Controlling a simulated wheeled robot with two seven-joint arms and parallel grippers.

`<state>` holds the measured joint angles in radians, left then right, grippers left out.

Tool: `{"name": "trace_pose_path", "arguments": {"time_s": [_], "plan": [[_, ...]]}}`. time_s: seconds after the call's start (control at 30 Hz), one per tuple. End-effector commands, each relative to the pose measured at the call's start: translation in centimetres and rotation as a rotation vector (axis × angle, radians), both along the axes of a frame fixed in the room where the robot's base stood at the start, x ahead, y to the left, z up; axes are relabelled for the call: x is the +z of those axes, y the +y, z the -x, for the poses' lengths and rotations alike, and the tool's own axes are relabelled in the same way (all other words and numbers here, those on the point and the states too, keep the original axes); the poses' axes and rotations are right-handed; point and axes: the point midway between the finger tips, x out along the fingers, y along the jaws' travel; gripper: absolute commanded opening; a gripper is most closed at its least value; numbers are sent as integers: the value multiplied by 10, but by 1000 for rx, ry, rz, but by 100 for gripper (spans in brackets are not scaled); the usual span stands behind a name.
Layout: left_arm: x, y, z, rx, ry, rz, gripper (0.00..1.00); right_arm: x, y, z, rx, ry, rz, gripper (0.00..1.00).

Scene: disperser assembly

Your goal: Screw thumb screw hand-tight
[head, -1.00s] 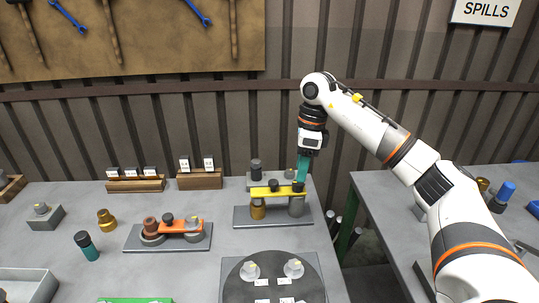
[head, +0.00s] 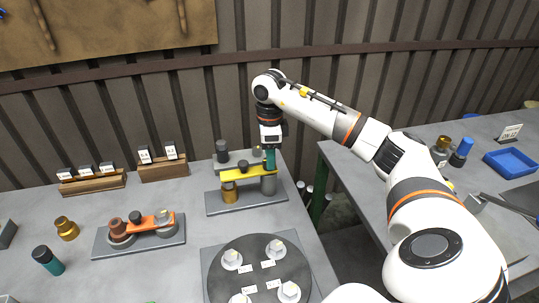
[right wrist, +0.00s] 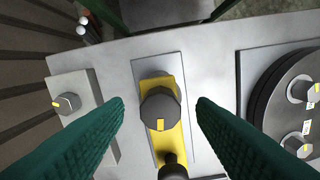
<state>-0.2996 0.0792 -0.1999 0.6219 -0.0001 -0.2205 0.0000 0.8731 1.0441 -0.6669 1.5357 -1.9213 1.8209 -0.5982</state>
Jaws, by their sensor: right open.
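The thumb screw (right wrist: 160,104) is a dark round knob with a yellow mark, standing at one end of a yellow bar (head: 236,174). The bar bridges a brass post (head: 229,192) and a grey post (head: 268,186) on a grey base plate. My right gripper (head: 270,165) points down over the bar's right end. In the right wrist view its green fingers (right wrist: 160,106) are open, one on each side of the knob, with visible gaps. The fingers hide the knob in the head view. A smaller black knob (right wrist: 172,168) stands farther along the bar. My left gripper is not in view.
A grey block with a marked knob (right wrist: 67,102) stands close beside the plate. A dark round disc (head: 262,270) with several knobs lies in front. An orange-bar assembly (head: 150,222) stands to the left. A gap separates this table from the right one.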

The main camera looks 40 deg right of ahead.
Motion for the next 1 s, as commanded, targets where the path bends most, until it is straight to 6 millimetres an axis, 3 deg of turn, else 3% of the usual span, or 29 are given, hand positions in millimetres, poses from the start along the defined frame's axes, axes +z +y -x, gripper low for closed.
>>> {"name": "trace_pose_path", "arguments": {"time_s": [0.17, 0.43, 0.7, 1.0], "plan": [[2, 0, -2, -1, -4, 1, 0, -12, 0, 0, 1, 1, -1, 51], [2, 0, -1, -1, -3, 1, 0, -13, 0, 0, 1, -1, -1, 51], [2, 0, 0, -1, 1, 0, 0, -13, 0, 0, 0, 0, -1, 9], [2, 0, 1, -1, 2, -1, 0, -13, 0, 0, -32, 0, -1, 7]]}}
